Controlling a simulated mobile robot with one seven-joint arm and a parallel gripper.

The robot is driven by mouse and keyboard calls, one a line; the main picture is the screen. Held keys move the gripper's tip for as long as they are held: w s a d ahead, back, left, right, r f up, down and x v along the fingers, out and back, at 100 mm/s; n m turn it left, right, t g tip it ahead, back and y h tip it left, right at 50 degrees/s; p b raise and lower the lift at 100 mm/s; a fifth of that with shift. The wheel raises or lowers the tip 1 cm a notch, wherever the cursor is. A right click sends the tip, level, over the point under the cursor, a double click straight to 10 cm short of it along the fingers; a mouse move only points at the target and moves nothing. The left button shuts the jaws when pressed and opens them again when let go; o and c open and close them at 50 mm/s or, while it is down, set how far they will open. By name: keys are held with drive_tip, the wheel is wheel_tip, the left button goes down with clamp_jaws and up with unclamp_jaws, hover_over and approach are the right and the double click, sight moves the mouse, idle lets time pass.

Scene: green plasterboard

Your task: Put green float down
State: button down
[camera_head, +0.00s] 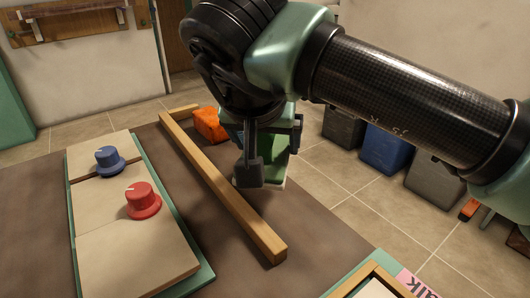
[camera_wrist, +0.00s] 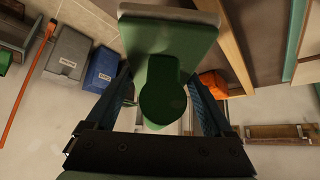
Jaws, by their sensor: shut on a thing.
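The green float (camera_wrist: 170,40) has a pale edge and a rounded dark green handle (camera_wrist: 163,95). My gripper (camera_wrist: 160,100) is shut on the float, with one finger on each side of the handle in the wrist view. In the head view my gripper (camera_head: 268,130) is above the brown tabletop (camera_head: 300,240), right of the wooden bar. The float (camera_head: 280,163) is partly hidden there behind my gripper. I cannot tell whether its lower edge touches the tabletop.
A long wooden bar (camera_head: 225,187) lies left of my gripper. An orange object (camera_head: 209,124) is beside its far end. Boards with a blue knob (camera_head: 109,161) and a red knob (camera_head: 143,200) lie further left. Bins (camera_head: 385,150) stand on the floor at right.

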sight(260, 143)
drive_tip(key=shift+f+b, duration=0.5)
drive_tip(key=shift+f, duration=1.3)
drive_tip(key=shift+f, duration=0.1)
drive_tip(key=shift+f+b, duration=0.55)
drive_tip(key=shift+b, duration=0.05)
unclamp_jaws()
drive_tip(key=shift+a+r+p, duration=0.1)
drive_tip(key=shift+r+p, duration=0.45)
drive_tip(key=p+v, duration=0.2)
drive_tip(key=v, duration=1)
drive_tip(key=shift+r+p, duration=0.1)
drive_tip(key=shift+p, duration=0.25)
